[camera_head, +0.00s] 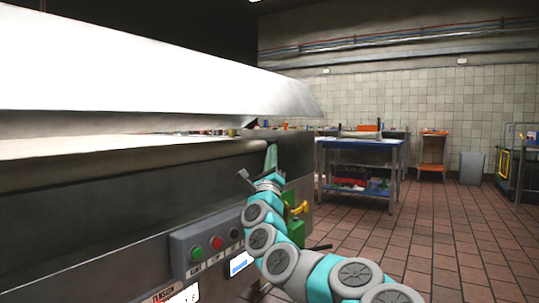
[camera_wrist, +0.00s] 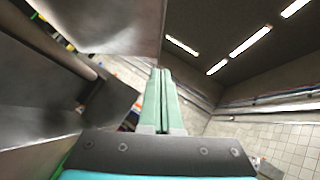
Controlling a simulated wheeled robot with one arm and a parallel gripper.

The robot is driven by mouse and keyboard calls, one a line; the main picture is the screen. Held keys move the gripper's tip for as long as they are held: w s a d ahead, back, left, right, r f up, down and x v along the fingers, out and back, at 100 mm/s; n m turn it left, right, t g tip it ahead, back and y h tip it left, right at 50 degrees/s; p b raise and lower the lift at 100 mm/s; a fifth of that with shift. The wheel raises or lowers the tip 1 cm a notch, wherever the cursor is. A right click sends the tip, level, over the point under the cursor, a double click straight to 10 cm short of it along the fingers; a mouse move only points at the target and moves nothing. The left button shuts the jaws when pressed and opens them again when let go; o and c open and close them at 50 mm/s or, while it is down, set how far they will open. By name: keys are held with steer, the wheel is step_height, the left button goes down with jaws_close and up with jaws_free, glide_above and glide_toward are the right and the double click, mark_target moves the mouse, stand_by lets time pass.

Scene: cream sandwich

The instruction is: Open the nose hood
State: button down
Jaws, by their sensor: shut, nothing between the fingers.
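The nose hood (camera_head: 150,80) is a long pale metal cover at the upper left of the head view. It stands above the machine body with a gap beneath it. In the wrist view a grey metal sheet, seemingly the hood (camera_wrist: 105,25), fills the upper left. My gripper (camera_head: 271,150) is at the right end of the machine, below the hood's right corner. Its green fingers (camera_wrist: 160,72) are together and empty, pointing up, close to the metal edge in the wrist view. I cannot tell whether they touch it.
The dark machine body (camera_head: 90,200) has a control box with a green button (camera_head: 196,254) and a red button (camera_head: 217,243) beside my arm. A blue worktable (camera_head: 360,144) stands behind. An orange stand (camera_head: 432,152) and grey bin (camera_head: 471,168) are farther back. The tiled floor at right is clear.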

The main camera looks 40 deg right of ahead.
steer(key=w+d+r, duration=0.4)
steer(key=w+r, duration=0.1)
steer(key=r, duration=0.3)
steer(key=shift+w+p, duration=0.3)
steer(key=shift+p, duration=0.05)
stand_by(0.3)
